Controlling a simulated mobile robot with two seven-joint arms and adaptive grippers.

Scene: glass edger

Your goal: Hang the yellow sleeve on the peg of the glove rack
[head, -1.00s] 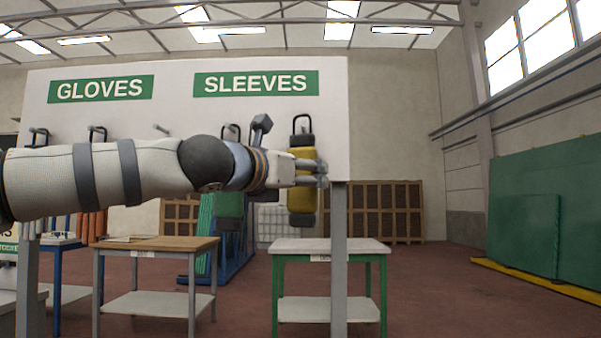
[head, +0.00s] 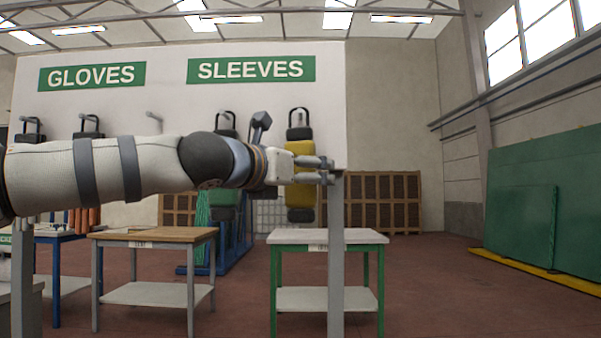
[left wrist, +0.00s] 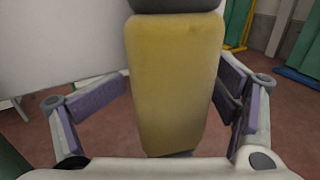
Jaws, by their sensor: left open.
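The yellow sleeve (head: 300,197) has black ends and a black loop on top. It is upright against the glove rack's white board (head: 330,110), right of centre under the SLEEVES sign. My left gripper (head: 328,170) is open and crosses in front of the sleeve's middle. In the left wrist view the sleeve (left wrist: 177,85) stands between the two spread fingers, with gaps on both sides. I see no finger touching it. My right gripper is out of view.
A green sleeve (head: 224,196) hangs to the left, partly behind my arm. A bare peg (head: 154,117) and black loops of other hung items are further left. A green-legged table (head: 325,237) and a wood-topped table (head: 150,234) stand below. The floor at right is open.

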